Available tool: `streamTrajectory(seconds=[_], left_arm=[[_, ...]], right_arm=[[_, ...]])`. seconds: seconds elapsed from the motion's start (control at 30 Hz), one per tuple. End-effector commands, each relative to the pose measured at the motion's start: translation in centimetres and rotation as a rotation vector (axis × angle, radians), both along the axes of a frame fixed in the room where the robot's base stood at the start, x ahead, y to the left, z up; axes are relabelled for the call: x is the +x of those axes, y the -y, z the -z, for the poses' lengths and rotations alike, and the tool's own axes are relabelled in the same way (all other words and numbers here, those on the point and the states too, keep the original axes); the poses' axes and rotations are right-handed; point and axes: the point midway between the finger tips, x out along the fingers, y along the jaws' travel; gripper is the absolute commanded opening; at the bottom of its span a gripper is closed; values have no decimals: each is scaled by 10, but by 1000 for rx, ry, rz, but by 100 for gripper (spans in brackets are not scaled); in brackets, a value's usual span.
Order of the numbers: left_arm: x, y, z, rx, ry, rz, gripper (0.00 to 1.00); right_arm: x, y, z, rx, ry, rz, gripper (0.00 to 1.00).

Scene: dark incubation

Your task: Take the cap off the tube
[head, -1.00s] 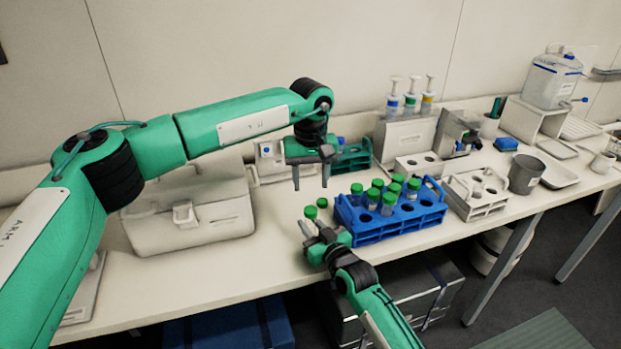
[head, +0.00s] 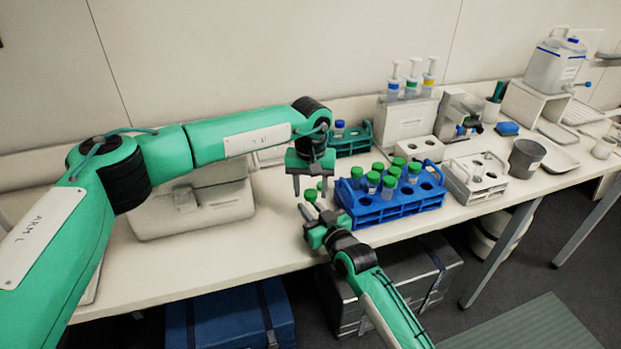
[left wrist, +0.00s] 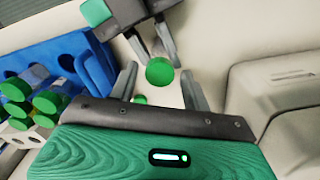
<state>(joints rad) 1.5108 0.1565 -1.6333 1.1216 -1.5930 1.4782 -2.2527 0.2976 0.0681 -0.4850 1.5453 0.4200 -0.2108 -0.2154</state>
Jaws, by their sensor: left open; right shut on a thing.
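A tube with a green cap (head: 310,195) is held upright by my right gripper (head: 309,213) above the front part of the bench. The right gripper is shut on the tube below its cap. My left gripper (head: 310,192) is open and points down over this tube. In the left wrist view the cap (left wrist: 159,71) shows between the left fingertips, with a gap on each side. The right gripper's fingers (left wrist: 152,46) show just above it in that view. The tube's lower body is mostly hidden.
A second green cap (head: 320,185) shows close behind; what it sits on is unclear. A blue rack (head: 378,217) with several green-capped tubes stands close on the right. A green rack (head: 352,148) is behind. A white case (head: 190,215) stands left. Bare bench (head: 230,262) lies in front.

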Motion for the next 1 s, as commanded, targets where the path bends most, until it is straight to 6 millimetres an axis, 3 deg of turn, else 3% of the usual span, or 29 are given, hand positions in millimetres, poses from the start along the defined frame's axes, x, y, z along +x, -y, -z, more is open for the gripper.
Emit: streamTrajectory(seconds=[0.27, 0.5, 0.8, 1.0], left_arm=[[0, 0, 2, 0, 0, 0, 48], [0, 0, 2, 0, 0, -1, 2], [0, 0, 2, 1, 0, -21, 1], [0, -1, 2, 1, 0, -254, 1]], right_arm=[[0, 0, 0, 0, 0, 0, 0], [0, 0, 0, 0, 0, 0, 0], [0, 0, 0, 0, 0, 0, 0], [0, 0, 0, 0, 0, 0, 0]])
